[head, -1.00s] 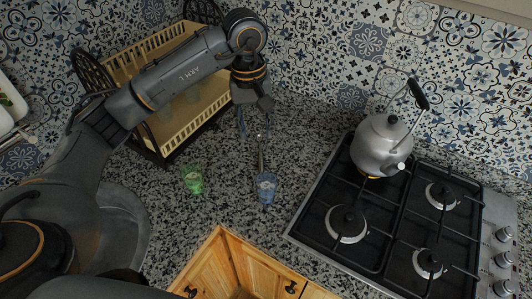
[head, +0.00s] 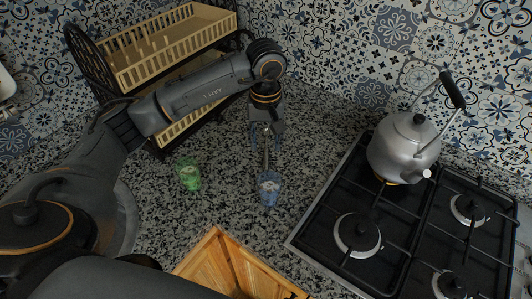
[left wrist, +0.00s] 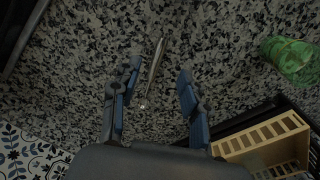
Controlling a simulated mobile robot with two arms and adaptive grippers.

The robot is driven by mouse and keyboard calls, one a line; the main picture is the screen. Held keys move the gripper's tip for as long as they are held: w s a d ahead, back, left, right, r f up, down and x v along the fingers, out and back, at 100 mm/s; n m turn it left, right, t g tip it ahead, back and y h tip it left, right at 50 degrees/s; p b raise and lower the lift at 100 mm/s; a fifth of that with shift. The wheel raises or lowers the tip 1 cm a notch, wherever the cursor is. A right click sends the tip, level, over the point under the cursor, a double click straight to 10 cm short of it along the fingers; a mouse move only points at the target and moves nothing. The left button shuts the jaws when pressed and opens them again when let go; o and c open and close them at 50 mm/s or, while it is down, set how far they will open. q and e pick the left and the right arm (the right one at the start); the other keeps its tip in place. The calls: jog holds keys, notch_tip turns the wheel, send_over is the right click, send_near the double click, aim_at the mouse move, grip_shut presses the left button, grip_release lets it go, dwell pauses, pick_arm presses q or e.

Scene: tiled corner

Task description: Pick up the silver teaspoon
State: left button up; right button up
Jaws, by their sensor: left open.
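In the left wrist view the teaspoon (left wrist: 154,70) runs lengthwise between the fingers. My left gripper (head: 267,137) is open over the far end of the teaspoon, its blue-tipped fingers pointing down on either side. The left gripper's fingers (left wrist: 160,75) stand apart in the left wrist view and do not visibly touch the spoon. I cannot tell the exact height gap. My right gripper is not in view.
A two-tier dish rack (head: 150,75) stands behind my left arm. A gas hob (head: 345,265) with a kettle (head: 403,150) is on the right.

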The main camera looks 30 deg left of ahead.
aim_at(266, 160)
pick_arm(q)
notch_tip(266, 160, down, 3)
jog(key=shift+w+r, duration=0.1)
jog(key=shift+w, duration=0.05)
jog(key=shift+f+p, duration=0.25)
jog(key=shift+p, duration=0.25)
jog(key=f, duration=0.1)
jog(key=f+p, duration=0.1)
jog(key=f, duration=0.1)
jog(key=shift+w+a+f+p, duration=0.2)
jog(key=shift+a+f+p, duration=0.1)
jog(key=shift+p, duration=0.1)
jog(key=shift+w+f, duration=0.1)
jog(key=shift+f, duration=0.45)
grip_shut()
